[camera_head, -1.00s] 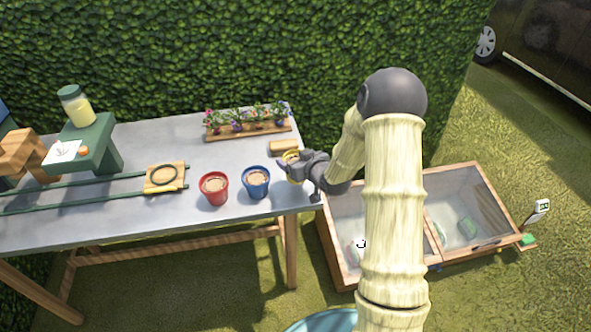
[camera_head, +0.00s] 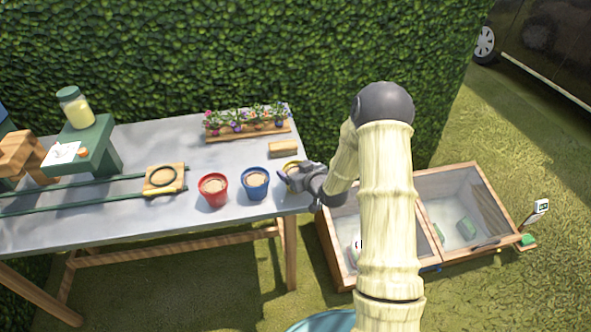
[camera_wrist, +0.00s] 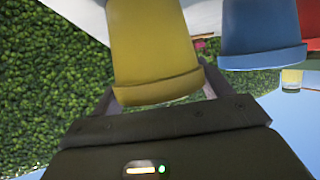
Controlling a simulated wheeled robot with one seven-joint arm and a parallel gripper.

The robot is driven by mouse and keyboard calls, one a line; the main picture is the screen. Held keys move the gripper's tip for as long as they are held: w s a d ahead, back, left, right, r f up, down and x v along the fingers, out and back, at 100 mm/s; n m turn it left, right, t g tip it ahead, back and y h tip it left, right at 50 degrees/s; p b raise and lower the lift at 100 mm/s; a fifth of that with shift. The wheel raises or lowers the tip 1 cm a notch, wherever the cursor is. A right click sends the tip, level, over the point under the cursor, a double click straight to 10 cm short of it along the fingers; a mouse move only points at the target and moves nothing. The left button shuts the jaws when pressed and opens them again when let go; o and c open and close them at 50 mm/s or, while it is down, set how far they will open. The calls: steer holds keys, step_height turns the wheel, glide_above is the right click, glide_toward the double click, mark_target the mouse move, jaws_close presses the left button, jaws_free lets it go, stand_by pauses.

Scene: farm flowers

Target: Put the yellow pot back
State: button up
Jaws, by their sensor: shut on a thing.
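The yellow pot (camera_wrist: 152,45) fills the middle of the wrist view, between the two fingers of my gripper. In the head view only a little of the yellow pot (camera_head: 291,165) shows, at the right end of the table. My gripper (camera_head: 287,175) is shut on it and hides most of it. The blue pot (camera_head: 255,184) stands just left of it, with the red pot (camera_head: 213,191) further left; both hold brown soil. The blue pot also shows beside the yellow one in the wrist view (camera_wrist: 260,35). Whether the yellow pot touches the table is hard to tell.
The grey table (camera_head: 120,215) carries a small wooden block (camera_head: 283,149) behind the yellow pot and a flower planter (camera_head: 247,127) at the back. A wooden ring board (camera_head: 164,180) lies left. Glass-topped cold frames (camera_head: 470,183) stand right of the table.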

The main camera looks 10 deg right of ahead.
steer(key=o, duration=1.6)
steer(key=shift+r, duration=0.1)
steer(key=b+v, duration=0.1)
steer(key=v, duration=1.1)
steer(key=shift+s, duration=0.1)
steer(key=s+a+r+m+g+h, duration=0.1)
steer(key=s+r+g+h, duration=0.1)
steer(key=s+g, duration=0.3)
steer(key=s+a+r+m+g+h, duration=0.2)
steer(key=s+g, duration=0.3)
steer(key=s, duration=0.9)
steer(key=shift+s+a+r+m, duration=0.2)
steer(key=shift+a+r+m, duration=0.1)
steer(key=shift+r, duration=0.25)
